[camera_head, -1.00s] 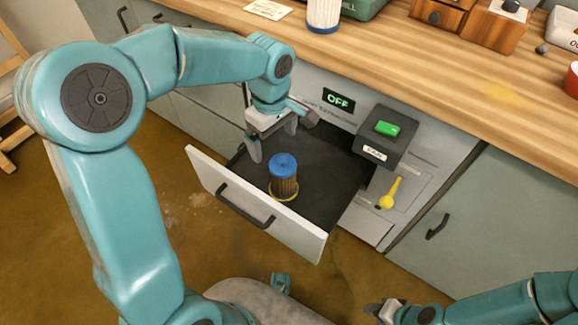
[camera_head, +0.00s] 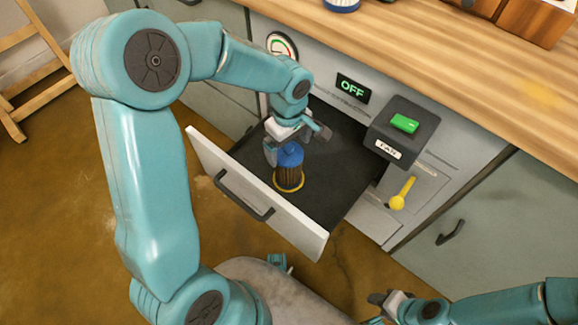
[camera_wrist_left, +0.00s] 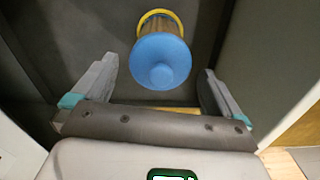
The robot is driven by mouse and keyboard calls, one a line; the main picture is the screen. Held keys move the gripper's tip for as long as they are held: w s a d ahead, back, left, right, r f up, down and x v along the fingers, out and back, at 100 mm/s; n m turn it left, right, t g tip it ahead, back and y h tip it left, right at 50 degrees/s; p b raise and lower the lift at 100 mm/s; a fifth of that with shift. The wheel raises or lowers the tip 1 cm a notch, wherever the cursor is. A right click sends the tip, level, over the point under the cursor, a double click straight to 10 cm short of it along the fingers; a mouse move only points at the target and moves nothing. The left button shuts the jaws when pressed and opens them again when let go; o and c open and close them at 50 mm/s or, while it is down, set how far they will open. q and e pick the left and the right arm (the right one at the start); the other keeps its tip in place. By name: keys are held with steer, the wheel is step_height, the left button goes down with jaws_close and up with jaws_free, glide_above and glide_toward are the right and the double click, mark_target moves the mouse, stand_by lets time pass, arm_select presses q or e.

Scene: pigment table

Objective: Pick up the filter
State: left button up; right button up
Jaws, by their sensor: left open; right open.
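The filter (camera_head: 289,172) stands upright in the open drawer, with a blue cap, a brown pleated body and a yellow ring at its base. In the left wrist view the filter's blue cap (camera_wrist_left: 160,61) lies ahead of and between the open fingers, with the yellow ring beyond it. My left gripper (camera_head: 284,149) is open at the filter's top; in the left wrist view the gripper (camera_wrist_left: 160,88) shows a gap on both sides of the cap. My right gripper (camera_head: 376,300) is at the bottom right, open and away from the drawer.
The drawer (camera_head: 232,176) has a pale front with a dark handle and a dark floor. A fan switch box (camera_head: 403,128) with a green button, a yellow lever (camera_head: 403,192) and a lit OFF display (camera_head: 352,88) are on the cabinet face. The wooden counter (camera_head: 430,60) lies above.

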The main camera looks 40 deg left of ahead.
mark_target(289, 156)
arm_select(q)
step_height(289, 156, down, 6)
steer(key=shift+d+r+b, duration=0.1)
steer(key=shift+r+b, duration=0.15)
steer(key=shift+b, duration=0.8)
steer(key=shift+r, duration=0.1)
steer(key=c, duration=1)
steer(key=shift+c, duration=0.2)
